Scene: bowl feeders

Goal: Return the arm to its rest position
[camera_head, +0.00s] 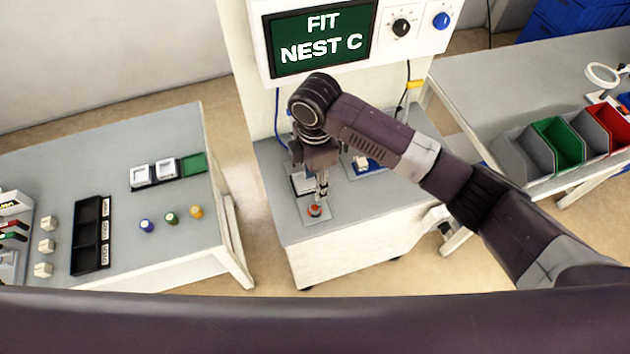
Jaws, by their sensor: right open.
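My right arm comes in from the right and reaches over the middle cabinet (345,235). Its gripper (322,193) points down, open, just above an orange-red round part (315,210) on a grey plate (318,218) at the front of the cabinet top. I cannot tell whether the fingertips touch that part. A dark-edged fixture (302,184) behind the gripper is partly hidden by it. A blue fixture with a white block (362,163) sits to the right, partly under my arm. My left gripper is not in view.
A screen (322,40) reading "FIT NEST C" stands behind, with black and blue knobs (442,20). The left table (150,215) holds a black tray (88,235), white blocks and small coloured pegs. The right table holds grey, green and red bins (558,142).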

